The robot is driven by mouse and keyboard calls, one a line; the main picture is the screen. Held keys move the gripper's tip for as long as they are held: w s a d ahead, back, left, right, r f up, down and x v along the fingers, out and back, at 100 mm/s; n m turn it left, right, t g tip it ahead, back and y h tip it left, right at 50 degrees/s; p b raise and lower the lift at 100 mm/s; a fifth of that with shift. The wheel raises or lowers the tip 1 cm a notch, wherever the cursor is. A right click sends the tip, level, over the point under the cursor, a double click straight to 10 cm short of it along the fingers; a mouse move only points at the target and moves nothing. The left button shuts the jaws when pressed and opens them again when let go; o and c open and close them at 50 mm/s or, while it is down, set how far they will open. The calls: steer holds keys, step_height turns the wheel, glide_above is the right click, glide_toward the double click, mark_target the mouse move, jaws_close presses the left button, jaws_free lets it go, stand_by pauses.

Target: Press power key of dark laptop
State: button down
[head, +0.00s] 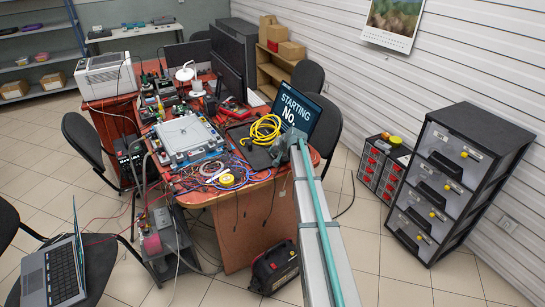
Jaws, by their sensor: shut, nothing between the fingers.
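The dark laptop (315,117) stands open at the right end of the red table, its screen showing the large words "STARTING No." Its keyboard side is mostly hidden, so I cannot make out the power key. My gripper (284,152) is at the far end of my long arm, at the table's right edge, just in front of the laptop. It is small in view, shut and empty. I cannot tell whether it touches the laptop. A second laptop (52,272), grey with dark keys, lies open on a chair at the lower left.
A coiled yellow hose (265,131) lies beside the dark laptop. Tangled cables (222,172) and a pale framed device (184,135) cover the red table (262,187). Black chairs (307,77) stand behind it.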

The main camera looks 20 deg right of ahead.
mark_target(273, 156)
stand_by(0.3)
steer(key=shift+r+p, duration=0.9)
steer(key=shift+r, duration=1.65)
steer(key=shift+a+f, duration=0.1)
